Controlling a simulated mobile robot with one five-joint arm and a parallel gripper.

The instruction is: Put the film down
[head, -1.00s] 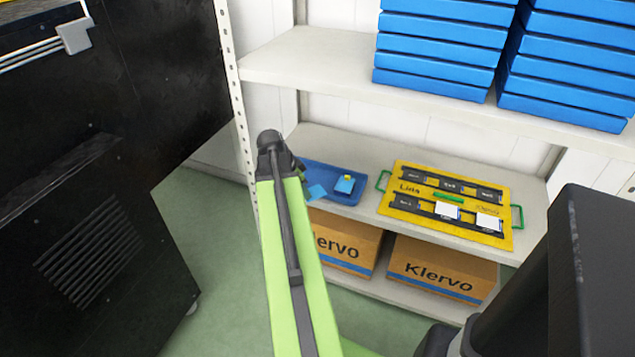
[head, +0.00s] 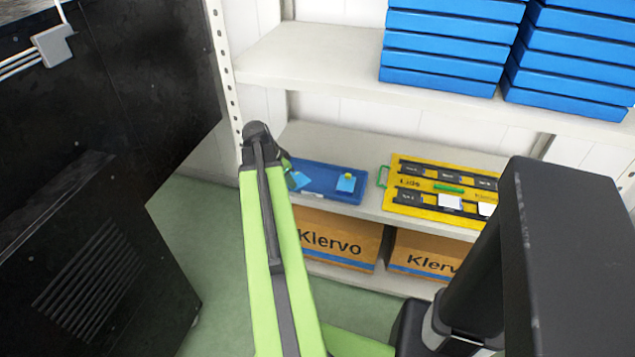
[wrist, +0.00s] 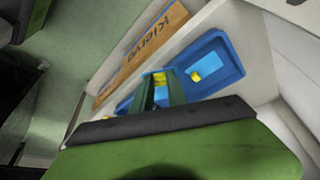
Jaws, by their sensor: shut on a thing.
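My gripper (wrist: 160,88) is shut on a film (wrist: 158,77), whose yellow part shows between the fingertips in the wrist view. In the head view the held film is a light blue piece (head: 298,180) beside the end of my arm, at the left part of the blue tray (head: 325,192). The arm hides most of the gripper there. Another light blue film with a yellow tab (head: 346,183) lies on the right of the tray; it also shows in the wrist view (wrist: 208,62). I cannot tell whether the held film touches the tray.
The tray stands on the lower shelf (head: 365,150). Cardboard Klervo boxes (head: 340,243) stand below. Blue boxes (head: 450,50) are stacked on the upper shelf. A black cabinet (head: 110,120) is at left.

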